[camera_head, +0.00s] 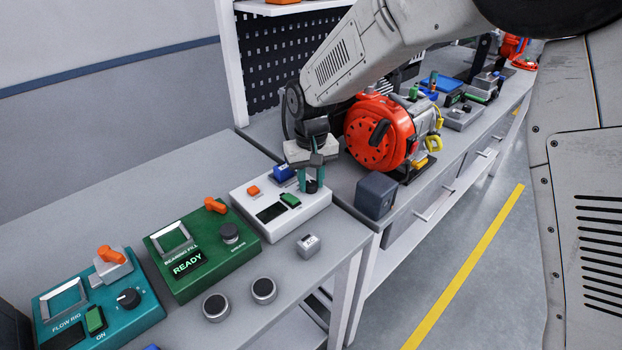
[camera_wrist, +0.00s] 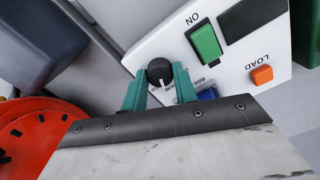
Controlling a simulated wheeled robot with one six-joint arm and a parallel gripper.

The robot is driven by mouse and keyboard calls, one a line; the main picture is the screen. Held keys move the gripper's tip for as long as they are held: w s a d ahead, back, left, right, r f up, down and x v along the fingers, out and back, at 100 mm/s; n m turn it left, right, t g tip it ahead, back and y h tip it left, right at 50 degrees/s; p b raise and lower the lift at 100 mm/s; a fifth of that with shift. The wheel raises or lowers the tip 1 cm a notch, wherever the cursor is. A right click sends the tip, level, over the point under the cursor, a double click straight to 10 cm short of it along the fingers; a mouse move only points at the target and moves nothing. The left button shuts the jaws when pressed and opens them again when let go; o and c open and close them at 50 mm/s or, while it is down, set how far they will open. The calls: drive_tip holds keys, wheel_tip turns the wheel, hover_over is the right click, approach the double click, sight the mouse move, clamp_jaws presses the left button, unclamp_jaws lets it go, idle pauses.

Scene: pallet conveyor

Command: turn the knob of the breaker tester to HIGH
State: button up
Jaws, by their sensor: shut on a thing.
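The breaker tester is a white box (camera_head: 258,222) on the bench, with an orange LOAD button (camera_head: 253,190), a green ON switch (camera_head: 290,200), a dark display, a blue part (camera_head: 284,173) and a black knob (camera_head: 312,186). My gripper (camera_head: 313,182) points down over its right end. In the wrist view, the green fingers of my gripper (camera_wrist: 160,88) are shut on the black knob (camera_wrist: 160,71), one on each side. A white pointer line shows on the knob. The lettering beside it is partly hidden and too small to read surely.
A green bearing fill box (camera_head: 225,258) reading READY and a teal flow rig (camera_head: 140,310) stand to the left. A small grey block (camera_head: 308,245) and round metal discs (camera_head: 264,290) lie in front. A red engine (camera_head: 380,135) and dark cube (camera_head: 376,195) stand at right.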

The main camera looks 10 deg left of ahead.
sight(311, 183)
drive_tip(key=m, duration=0.6)
idle(0.6)
drive_tip(key=o, duration=1)
drive_tip(key=shift+c, duration=0.2)
drive_tip(key=shift+r, duration=0.1)
wheel_tip(311, 183, up, 8)
drive_tip(key=shift+f, duration=0.15)
